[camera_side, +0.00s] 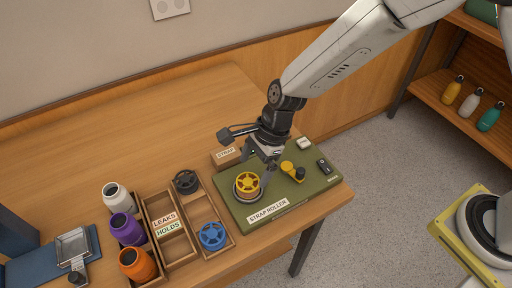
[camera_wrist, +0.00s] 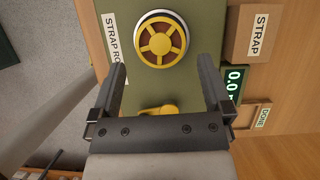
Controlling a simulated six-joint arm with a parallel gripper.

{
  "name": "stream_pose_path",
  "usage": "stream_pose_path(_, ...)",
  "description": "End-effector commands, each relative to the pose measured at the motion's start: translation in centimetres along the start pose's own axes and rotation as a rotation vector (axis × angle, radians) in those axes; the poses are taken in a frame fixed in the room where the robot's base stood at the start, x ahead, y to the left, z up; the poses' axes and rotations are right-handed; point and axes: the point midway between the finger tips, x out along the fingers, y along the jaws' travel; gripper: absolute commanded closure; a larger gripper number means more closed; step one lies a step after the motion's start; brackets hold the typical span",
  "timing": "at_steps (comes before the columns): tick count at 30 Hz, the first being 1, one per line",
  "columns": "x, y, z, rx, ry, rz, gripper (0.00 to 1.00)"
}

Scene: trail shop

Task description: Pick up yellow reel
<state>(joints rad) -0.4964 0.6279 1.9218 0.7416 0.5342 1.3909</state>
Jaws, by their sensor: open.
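The yellow reel (camera_side: 247,182) is a round, spoked wheel with a brown inside, seated on a round spindle base on the green strap roller board (camera_side: 308,197). In the wrist view the yellow reel (camera_wrist: 161,41) shows whole at the top, beyond the fingertips and between their lines. My gripper (camera_side: 258,172) is just above and behind the reel in the side view. In the wrist view my gripper (camera_wrist: 164,72) has its two dark fingers wide apart with nothing between them.
A yellow crank (camera_side: 290,169) sits right of the reel on the board. A strap box (camera_side: 226,157) stands behind it. Left are a blue reel (camera_side: 212,236) and a black reel (camera_side: 186,181) in a wooden tray (camera_side: 207,213), and white, purple and orange bottles (camera_side: 124,228).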

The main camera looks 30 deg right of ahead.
Motion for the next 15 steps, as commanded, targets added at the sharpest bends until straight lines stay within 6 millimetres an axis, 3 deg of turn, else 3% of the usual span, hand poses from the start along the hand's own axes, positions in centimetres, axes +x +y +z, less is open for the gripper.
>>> stream_pose_path(5,0.8,0.0,0.0,-0.002,0.001,0.001,0.0)
stream_pose_path(15,4.1,0.0,-0.1,-0.001,0.001,0.002,0.0)
